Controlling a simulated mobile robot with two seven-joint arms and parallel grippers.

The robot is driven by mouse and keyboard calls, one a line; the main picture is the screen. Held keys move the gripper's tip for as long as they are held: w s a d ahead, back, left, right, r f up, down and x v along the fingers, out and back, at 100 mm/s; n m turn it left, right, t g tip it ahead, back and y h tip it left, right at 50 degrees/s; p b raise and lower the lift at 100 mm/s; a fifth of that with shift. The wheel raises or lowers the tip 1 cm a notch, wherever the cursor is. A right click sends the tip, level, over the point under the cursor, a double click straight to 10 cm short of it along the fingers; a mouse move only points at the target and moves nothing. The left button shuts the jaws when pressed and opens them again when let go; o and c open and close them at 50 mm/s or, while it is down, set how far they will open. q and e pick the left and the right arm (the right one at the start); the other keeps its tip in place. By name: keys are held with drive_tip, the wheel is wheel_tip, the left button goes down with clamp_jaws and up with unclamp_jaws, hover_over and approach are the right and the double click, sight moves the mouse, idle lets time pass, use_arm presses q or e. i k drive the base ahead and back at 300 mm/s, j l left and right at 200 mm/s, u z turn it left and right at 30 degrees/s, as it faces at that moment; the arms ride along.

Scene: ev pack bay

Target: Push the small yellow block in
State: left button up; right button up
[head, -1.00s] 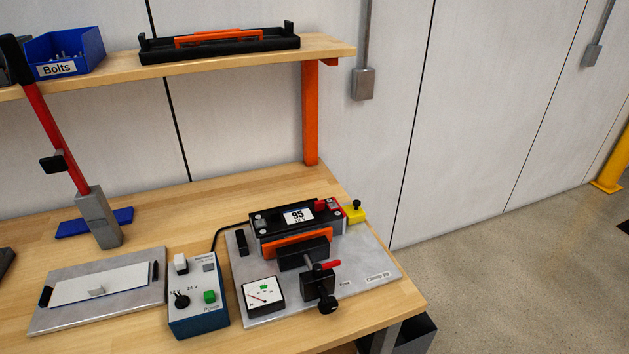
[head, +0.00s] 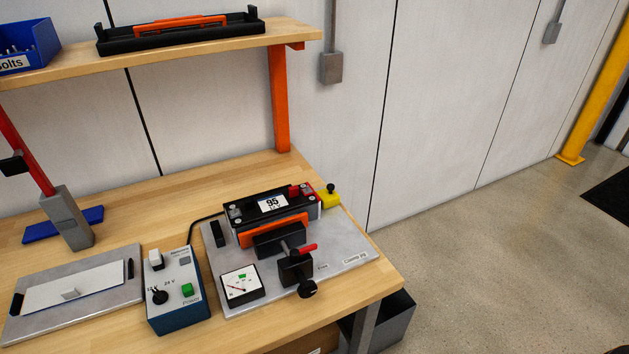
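The small yellow block (head: 329,199) sits at the right end of the black battery module (head: 270,212), on the grey fixture plate (head: 345,258). It has a black knob on top. A red part lies between it and the module. I cannot tell how far in the block is. The module has a display reading 95 and an orange band on its front. A black clamp with a red lever (head: 306,249) stands in front of the module. Neither of my grippers is in view.
A blue control box (head: 178,310) with a green button and a dial gauge (head: 241,285) stand left of the clamp. A metal plate with a white panel (head: 75,285) and a red-handled press (head: 28,150) are farther left. A shelf (head: 200,50) with an orange post spans the back.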

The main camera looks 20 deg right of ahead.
sight(329, 198)
drive_tip(key=l+u, duration=0.25)
drive_tip(key=l, duration=0.4)
drive_tip(key=k+l+u, duration=0.15)
drive_tip(key=l+u, duration=0.15)
drive_tip(key=l, duration=0.3)
